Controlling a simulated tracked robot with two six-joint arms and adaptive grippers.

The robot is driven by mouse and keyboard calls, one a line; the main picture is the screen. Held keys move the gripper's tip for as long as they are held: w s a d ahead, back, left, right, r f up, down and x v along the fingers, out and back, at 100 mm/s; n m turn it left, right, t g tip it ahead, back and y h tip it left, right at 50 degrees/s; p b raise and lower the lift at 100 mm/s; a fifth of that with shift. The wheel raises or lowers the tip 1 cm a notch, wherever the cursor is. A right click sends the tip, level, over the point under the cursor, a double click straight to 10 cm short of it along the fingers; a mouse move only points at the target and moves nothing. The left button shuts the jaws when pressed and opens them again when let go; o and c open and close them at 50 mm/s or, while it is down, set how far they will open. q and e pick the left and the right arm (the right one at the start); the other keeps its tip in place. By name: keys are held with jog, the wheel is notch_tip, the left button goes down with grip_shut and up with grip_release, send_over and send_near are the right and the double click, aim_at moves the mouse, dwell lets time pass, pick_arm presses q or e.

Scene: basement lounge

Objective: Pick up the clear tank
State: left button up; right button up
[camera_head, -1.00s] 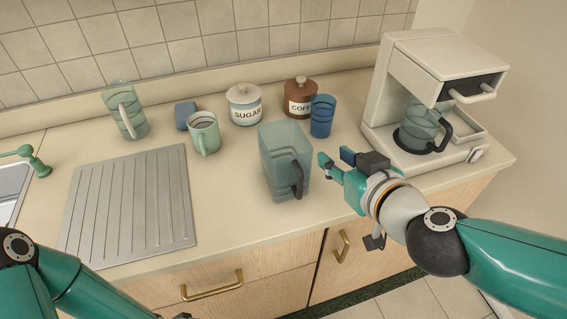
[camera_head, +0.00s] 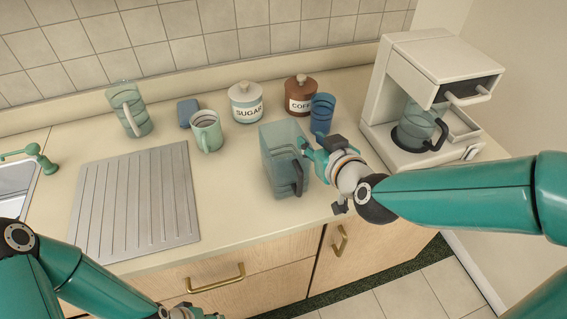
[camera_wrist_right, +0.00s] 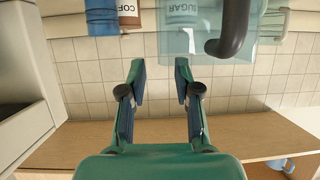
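The clear tank (camera_head: 272,158), a see-through bluish box with a dark handle on its front right side, stands upright on the counter. It also shows in the right wrist view (camera_wrist_right: 266,52), upside down at the top right with its handle. My right gripper (camera_head: 311,143) is at the tank's right side, close to the handle. In the right wrist view my right gripper (camera_wrist_right: 159,72) is open with nothing between its fingers. Whether it touches the tank is unclear. My left gripper (camera_head: 190,313) is cut off at the bottom edge, its fingers hidden.
A blue cup (camera_head: 322,114) stands just behind my right gripper. The sugar jar (camera_head: 246,103), coffee jar (camera_head: 299,97), green mug (camera_head: 207,131) and a ribbed pitcher (camera_head: 130,112) stand farther back. The coffee machine (camera_head: 415,75) is at right, the drainboard (camera_head: 135,200) at left.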

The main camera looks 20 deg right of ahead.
jog(key=x, duration=0.5)
jog(key=shift+p, duration=0.35)
grip_shut()
